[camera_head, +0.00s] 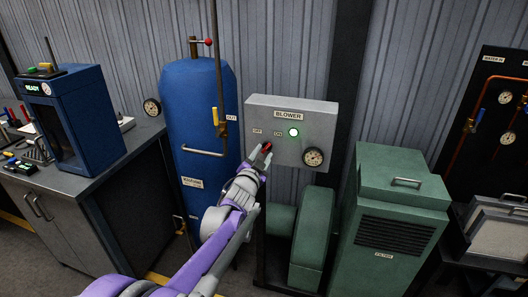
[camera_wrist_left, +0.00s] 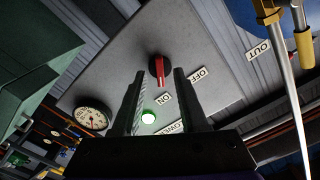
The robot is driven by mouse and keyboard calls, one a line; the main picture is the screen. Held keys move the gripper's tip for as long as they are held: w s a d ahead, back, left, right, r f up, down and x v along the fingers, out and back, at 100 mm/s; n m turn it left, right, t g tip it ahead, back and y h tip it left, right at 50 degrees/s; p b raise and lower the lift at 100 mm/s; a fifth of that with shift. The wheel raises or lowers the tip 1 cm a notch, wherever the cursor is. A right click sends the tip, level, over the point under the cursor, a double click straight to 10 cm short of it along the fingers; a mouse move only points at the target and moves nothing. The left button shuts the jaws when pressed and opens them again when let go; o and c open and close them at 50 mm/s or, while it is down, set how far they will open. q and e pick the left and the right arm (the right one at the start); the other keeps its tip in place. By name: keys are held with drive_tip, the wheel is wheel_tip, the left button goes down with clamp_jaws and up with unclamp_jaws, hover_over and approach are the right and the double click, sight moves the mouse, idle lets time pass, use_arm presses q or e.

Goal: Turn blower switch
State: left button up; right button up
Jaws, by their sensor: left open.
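The blower switch (camera_head: 267,147) is a dark round knob with a red bar on the grey BLOWER box (camera_head: 318,118). In the left wrist view the knob (camera_wrist_left: 160,68) shows between the tips of my two fingers, its red bar running up and down the picture, near the ON and OFF labels. My left gripper (camera_head: 261,156) is open at the knob, one finger on each side; I cannot tell whether they touch it. The green lamp (camera_head: 293,132) on the box is lit. My right gripper is not in view.
A gauge (camera_head: 313,157) sits low on the box's right side. A blue tank (camera_head: 195,115) with a yellow-handled OUT valve (camera_head: 215,116) stands left of the box. A green filter cabinet (camera_head: 396,220) stands to the right. A bench with a blue machine (camera_head: 75,120) is at far left.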

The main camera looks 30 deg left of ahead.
use_arm(q)
drive_tip(key=shift+w+a, duration=0.2)
drive_tip(key=shift+w, duration=0.5)
clamp_jaws()
